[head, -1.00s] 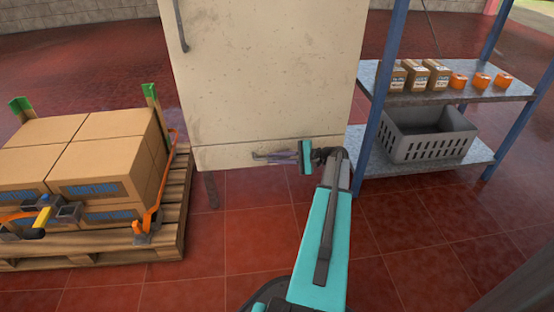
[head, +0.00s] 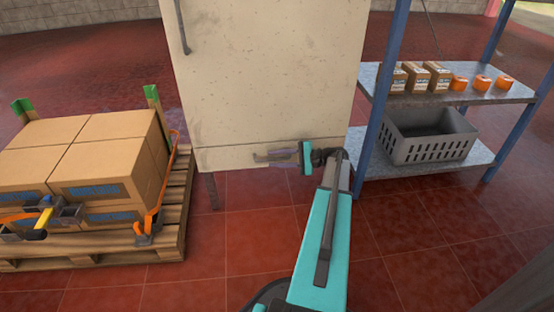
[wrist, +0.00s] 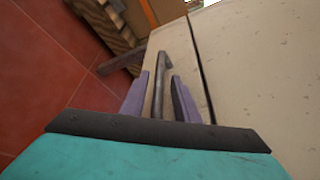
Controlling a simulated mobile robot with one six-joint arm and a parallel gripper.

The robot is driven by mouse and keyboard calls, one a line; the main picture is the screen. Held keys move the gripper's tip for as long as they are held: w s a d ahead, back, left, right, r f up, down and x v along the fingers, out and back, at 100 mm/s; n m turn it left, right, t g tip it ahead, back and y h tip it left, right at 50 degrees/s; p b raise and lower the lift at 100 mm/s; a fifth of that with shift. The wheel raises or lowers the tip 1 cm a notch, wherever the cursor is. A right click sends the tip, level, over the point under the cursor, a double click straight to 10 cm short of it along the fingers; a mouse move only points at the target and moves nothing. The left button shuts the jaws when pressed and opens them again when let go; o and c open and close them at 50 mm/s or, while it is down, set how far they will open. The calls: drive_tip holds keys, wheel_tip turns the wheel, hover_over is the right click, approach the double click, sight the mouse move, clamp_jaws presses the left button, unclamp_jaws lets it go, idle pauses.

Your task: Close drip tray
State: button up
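The drip tray (head: 225,160) is the low cream front panel under the cabinet door, with a dark horizontal bar handle (head: 268,156). In the head view its front looks nearly in line with the door; I cannot tell whether it is fully in. My gripper (head: 288,157) is at the right part of the handle. In the wrist view my gripper (wrist: 160,78) has its two purple fingers apart, one on each side of the handle (wrist: 158,90), with visible gaps. A dark seam separates the tray front (wrist: 180,60) from the door.
A pallet (head: 165,245) with strapped cardboard boxes (head: 95,160) stands at the left. A blue-post shelf (head: 455,178) with a grey crate (head: 425,148), small boxes and orange items stands at the right. Red tiled floor in front is clear.

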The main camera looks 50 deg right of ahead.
drive_tip(key=shift+s+d, duration=0.1)
drive_tip(key=shift+s, duration=0.05)
drive_tip(key=p+v, duration=0.5)
drive_tip(key=v, duration=0.8)
drive_tip(key=shift+s, duration=0.2)
drive_tip(key=shift+r, duration=0.1)
